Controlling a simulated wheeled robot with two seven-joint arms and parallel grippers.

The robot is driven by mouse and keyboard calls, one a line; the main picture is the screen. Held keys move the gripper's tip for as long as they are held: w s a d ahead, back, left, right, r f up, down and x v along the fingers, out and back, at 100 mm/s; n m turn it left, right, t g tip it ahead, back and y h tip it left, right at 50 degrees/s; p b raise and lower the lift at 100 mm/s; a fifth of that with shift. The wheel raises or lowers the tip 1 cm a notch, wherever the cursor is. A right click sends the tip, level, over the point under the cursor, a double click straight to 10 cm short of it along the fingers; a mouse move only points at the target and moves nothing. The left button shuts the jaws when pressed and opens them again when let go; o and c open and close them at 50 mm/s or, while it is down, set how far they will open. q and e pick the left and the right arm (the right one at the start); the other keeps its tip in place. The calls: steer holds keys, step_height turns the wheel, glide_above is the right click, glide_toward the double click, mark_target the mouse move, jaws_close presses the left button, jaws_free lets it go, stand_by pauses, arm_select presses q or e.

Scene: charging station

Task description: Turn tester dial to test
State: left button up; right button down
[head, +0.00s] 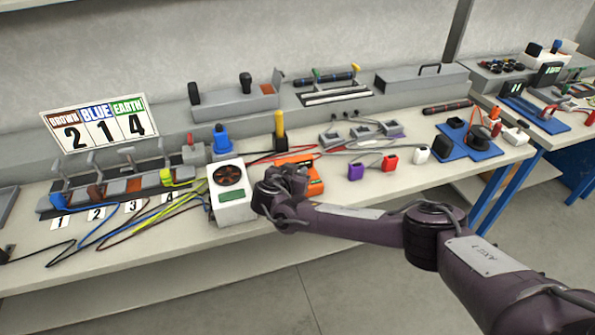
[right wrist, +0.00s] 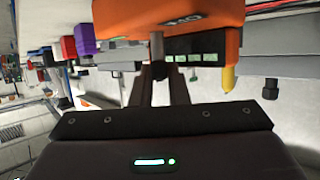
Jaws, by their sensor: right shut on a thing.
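The orange tester (head: 313,183) lies on the bench, partly hidden behind my right gripper (head: 288,172). In the right wrist view the tester (right wrist: 190,14) fills the top, with dark lettering on its face. My right gripper (right wrist: 157,66) is shut on a short grey stub, which looks like the tester's dial (right wrist: 157,42). The fingers stand close in front of the tester's face. The dial's pointer and markings are hidden or too small to tell its setting. My left gripper is not in either view.
A white box (head: 234,207) with a round dark face stands just left of my gripper. Purple (head: 356,172) and red (head: 390,163) blocks stand to the right. Cables and a blue-topped plug (head: 222,140) lie behind. A number sign (head: 100,124) stands at left.

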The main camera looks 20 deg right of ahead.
steer(key=n+y, duration=0.1)
steer(key=t+y, duration=0.1)
steer(key=n, duration=0.1)
steer(key=shift+s+d+f+n+y, duration=0.2)
steer(key=shift+d+n+y, duration=0.1)
steer(key=shift+y, duration=0.1)
steer(key=n+t+y, duration=0.1)
steer(key=n+y, duration=0.1)
steer(key=shift+r+y, duration=0.1)
steer(key=shift+y, duration=0.2)
steer(key=n+y, duration=0.3)
steer(key=y, duration=0.1)
steer(key=shift+d+r+n+t, duration=0.15)
steer(key=shift+d+n+t, duration=0.2)
steer(key=shift+n+t, duration=0.05)
steer(key=n+y, duration=0.2)
steer(key=y, duration=0.1)
steer(key=shift+d+n, duration=0.2)
steer(key=shift+n, duration=0.2)
steer(key=n+y, duration=0.1)
steer(key=n+g+y+b, duration=0.1)
steer(key=shift+w+d+n+g+y+b, duration=0.15)
steer(key=shift+n+g+y+b, duration=0.15)
steer(key=shift+y, duration=0.1)
steer(key=n+g+y+b, duration=0.2)
steer(key=b, duration=0.1)
steer(key=shift+w+n+y+b, duration=0.1)
steer(key=shift+n+y+b, duration=0.3)
steer(key=shift+n+g+y+b, duration=0.3)
steer(key=shift+b, duration=0.05)
